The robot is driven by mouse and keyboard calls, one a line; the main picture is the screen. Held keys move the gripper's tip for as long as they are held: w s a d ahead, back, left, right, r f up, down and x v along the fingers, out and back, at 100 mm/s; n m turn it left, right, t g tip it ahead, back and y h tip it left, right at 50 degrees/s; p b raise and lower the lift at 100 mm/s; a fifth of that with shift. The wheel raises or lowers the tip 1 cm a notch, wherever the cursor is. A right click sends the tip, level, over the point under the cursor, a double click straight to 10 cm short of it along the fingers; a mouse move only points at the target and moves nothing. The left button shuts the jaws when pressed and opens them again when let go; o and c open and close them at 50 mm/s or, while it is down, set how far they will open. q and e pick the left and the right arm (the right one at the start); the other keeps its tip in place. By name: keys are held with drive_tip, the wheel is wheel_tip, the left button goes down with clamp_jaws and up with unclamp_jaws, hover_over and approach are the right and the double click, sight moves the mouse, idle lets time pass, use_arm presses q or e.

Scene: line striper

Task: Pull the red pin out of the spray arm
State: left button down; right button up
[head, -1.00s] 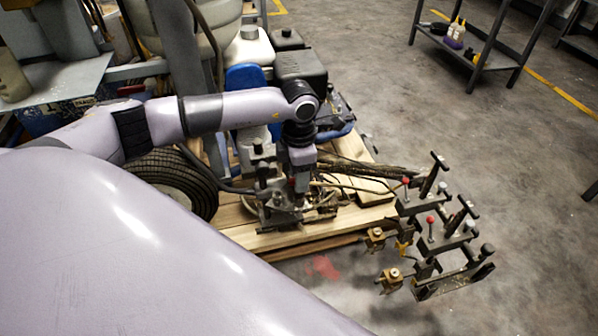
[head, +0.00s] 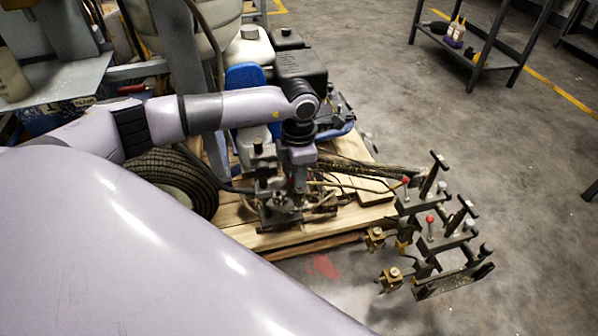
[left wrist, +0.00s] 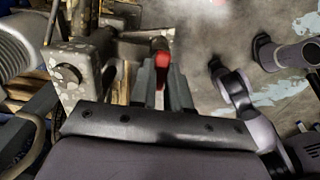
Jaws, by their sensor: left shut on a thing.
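My left gripper (head: 296,190) reaches down from its arm to the metal fittings (head: 275,217) at the edge of the wooden pallet. In the left wrist view, its two dark fingers (left wrist: 160,82) are closed around a red piece, the red pin (left wrist: 161,58). Only the red part shows; the pin's lower end is hidden. In the head view the gripper hides the pin. A pale, worn metal block (left wrist: 78,68) stands beside the fingers at the left of the wrist view. I cannot tell how far the pin sits in the spray arm. My right gripper is not in view.
A bracket assembly (head: 440,235) with red-knobbed levers and brass nozzles sticks out at the right. A black tire (head: 170,178), a blue part (head: 245,90) and an engine (head: 300,68) are close to my left arm. Open concrete floor (head: 420,120) lies to the right.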

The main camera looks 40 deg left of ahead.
use_arm(q)
drive_tip(key=shift+r+p, duration=0.45)
drive_tip(key=shift+r, duration=0.2)
drive_tip(key=shift+r+p, duration=2.45)
drive_tip(key=shift+r, duration=0.85)
